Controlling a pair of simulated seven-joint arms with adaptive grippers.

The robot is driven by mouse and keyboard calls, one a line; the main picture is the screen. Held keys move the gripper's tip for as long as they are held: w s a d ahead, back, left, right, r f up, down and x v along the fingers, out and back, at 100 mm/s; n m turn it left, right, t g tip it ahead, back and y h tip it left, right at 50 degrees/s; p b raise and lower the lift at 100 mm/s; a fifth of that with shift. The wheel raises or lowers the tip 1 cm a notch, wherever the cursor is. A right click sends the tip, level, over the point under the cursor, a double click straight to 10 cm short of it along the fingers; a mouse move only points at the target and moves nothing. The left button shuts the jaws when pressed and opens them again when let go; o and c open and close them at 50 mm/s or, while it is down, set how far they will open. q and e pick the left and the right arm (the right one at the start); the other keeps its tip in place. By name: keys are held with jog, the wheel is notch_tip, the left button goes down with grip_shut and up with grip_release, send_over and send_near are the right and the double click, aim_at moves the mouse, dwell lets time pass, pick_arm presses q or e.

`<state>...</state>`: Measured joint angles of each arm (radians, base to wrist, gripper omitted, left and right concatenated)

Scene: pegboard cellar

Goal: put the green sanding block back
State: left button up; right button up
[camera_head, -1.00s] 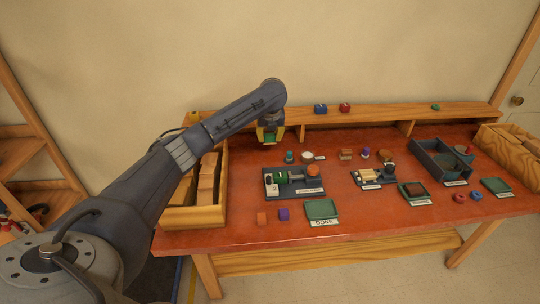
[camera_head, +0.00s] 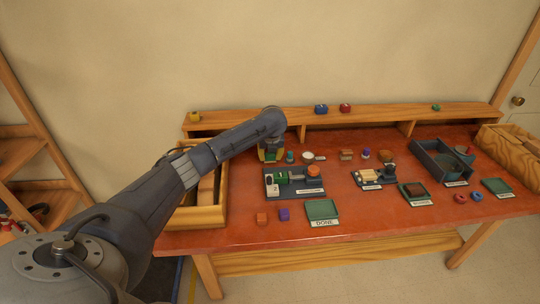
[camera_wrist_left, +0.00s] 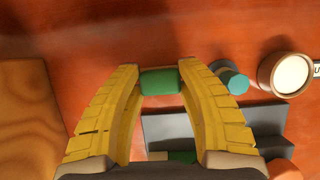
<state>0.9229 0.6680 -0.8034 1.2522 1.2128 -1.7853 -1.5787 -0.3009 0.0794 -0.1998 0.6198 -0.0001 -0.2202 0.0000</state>
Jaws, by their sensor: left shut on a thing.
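The green sanding block (camera_wrist_left: 160,81) is between the yellow fingertips of my left gripper (camera_wrist_left: 160,80) in the left wrist view. The fingers press on its two ends. In the head view my left gripper (camera_head: 270,154) is low over the back left of the red bench top, behind the grey fixture (camera_head: 270,192); the block is mostly hidden there. Whether the block touches the bench is hard to tell. My right gripper is not in view.
A teal cylinder (camera_wrist_left: 233,81) and a white-topped round container (camera_wrist_left: 290,74) stand close to the right of the block. A wooden box (camera_head: 181,217) is at the left. A green tray labelled DONE (camera_head: 321,209) lies at the front. A raised wooden shelf (camera_head: 375,117) runs along the back.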

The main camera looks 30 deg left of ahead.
pick_arm(q)
jog(key=shift+f, duration=0.15)
jog(key=o, duration=1.1)
jog(key=v, duration=1.2)
